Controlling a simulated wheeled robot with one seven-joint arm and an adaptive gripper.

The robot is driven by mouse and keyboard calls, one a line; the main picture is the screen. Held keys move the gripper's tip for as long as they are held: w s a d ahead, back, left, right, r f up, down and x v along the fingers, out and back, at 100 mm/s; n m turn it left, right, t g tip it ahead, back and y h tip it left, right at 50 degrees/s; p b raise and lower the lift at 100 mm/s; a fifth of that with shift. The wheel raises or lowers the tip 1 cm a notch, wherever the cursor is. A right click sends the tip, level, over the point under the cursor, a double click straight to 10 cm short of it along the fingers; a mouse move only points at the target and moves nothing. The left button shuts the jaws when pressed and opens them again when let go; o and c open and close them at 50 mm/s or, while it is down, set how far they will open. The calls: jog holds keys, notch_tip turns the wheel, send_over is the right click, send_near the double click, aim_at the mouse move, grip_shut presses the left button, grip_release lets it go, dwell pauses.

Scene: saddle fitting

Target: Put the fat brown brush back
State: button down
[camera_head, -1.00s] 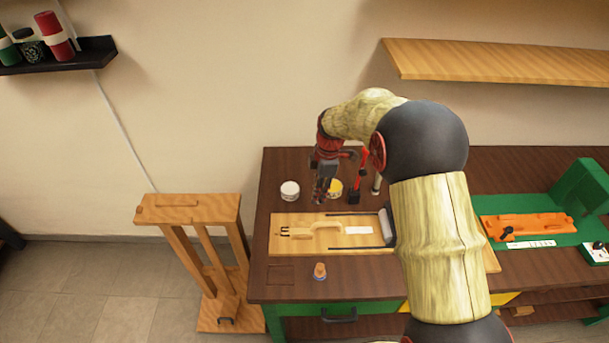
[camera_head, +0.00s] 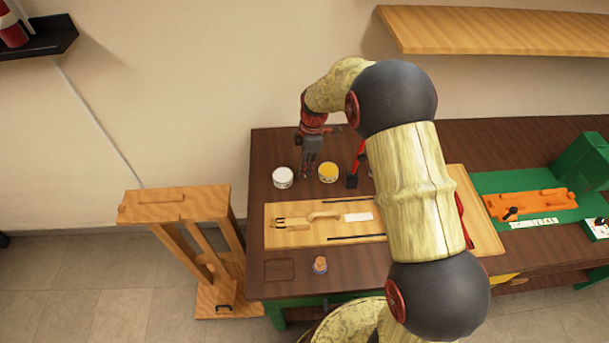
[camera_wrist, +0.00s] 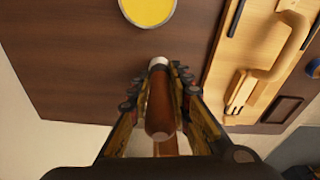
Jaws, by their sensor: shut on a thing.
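My gripper (camera_head: 307,172) is over the back left of the dark table, between a white tin (camera_head: 283,178) and a yellow-topped tin (camera_head: 328,173). In the wrist view, my gripper (camera_wrist: 160,100) is shut on a fat brown brush (camera_wrist: 160,108), a thick brown cylinder with a pale end. The brush's pale end points up the picture towards the yellow tin (camera_wrist: 148,8), with a gap of table showing between them. The brush cannot be made out in the head view. Whether its pale end touches anything is unclear.
A light wooden board (camera_head: 290,236) with a handled tool and dark rods lies in front of the tins. A red-and-black stand (camera_head: 353,178) is right of the yellow tin. A wooden stand (camera_head: 180,205) is left of the table.

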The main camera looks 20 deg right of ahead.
jog(key=shift+f+b, duration=0.3)
jog(key=shift+f, duration=1.85)
jog(key=shift+f, duration=0.2)
jog(key=c, duration=1.6)
grip_release()
jog(key=shift+c, duration=0.2)
jog(key=shift+r, duration=0.15)
